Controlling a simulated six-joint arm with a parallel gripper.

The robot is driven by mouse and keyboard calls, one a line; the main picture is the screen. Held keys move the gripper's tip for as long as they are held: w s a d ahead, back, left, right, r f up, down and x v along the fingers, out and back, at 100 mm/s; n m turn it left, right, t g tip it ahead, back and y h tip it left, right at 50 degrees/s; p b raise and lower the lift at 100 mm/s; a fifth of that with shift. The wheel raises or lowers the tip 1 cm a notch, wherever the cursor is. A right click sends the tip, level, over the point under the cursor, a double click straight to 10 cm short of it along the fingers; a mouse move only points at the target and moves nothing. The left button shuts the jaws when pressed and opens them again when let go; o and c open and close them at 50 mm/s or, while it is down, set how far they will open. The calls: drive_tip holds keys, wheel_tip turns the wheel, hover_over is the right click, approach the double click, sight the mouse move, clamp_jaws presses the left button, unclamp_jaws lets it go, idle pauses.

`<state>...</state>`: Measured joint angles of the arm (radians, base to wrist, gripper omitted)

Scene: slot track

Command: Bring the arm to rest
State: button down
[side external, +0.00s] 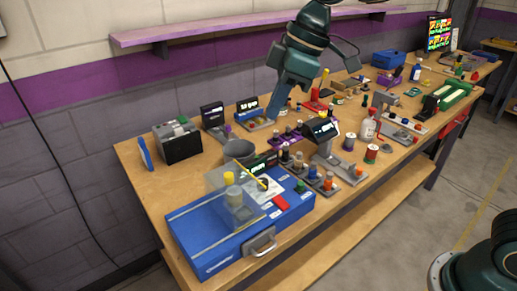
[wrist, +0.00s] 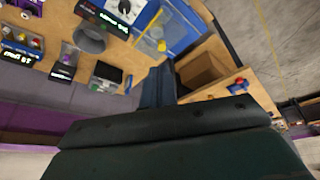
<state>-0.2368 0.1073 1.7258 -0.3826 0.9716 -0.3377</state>
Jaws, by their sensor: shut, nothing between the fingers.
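My gripper (side external: 273,117) hangs from the raised arm above the back middle of the workbench in the side external view. Its fingers are shut with nothing held, and its tip appears above the bench items, though the exact height is hard to tell. In the wrist view, dark parts of my gripper fill the lower middle. The wooden workbench (side external: 150,187) runs below, crowded with parts and devices.
A blue case (side external: 205,250) with a clear box (side external: 222,190) stands at the front left. A grey funnel-like cup (side external: 238,150) and a black box (side external: 178,142) sit near the gripper. A purple shelf (side external: 200,29) runs along the wall behind.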

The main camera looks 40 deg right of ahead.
drive_tip(key=s+d+f+m+t+h, duration=0.1)
drive_tip(key=s+d+f+m, duration=0.1)
drive_tip(key=s+d+m, duration=0.3)
drive_tip(key=s+d+f+m+t+h, duration=0.1)
drive_tip(key=s+d+m, duration=0.4)
drive_tip(key=s+d, duration=0.6)
drive_tip(key=s+f+h, duration=0.1)
drive_tip(key=s, duration=0.5)
drive_tip(key=shift+s+d+m+t, duration=0.2)
drive_tip(key=shift+s+m+t, duration=0.1)
drive_tip(key=shift+s+t, duration=0.1)
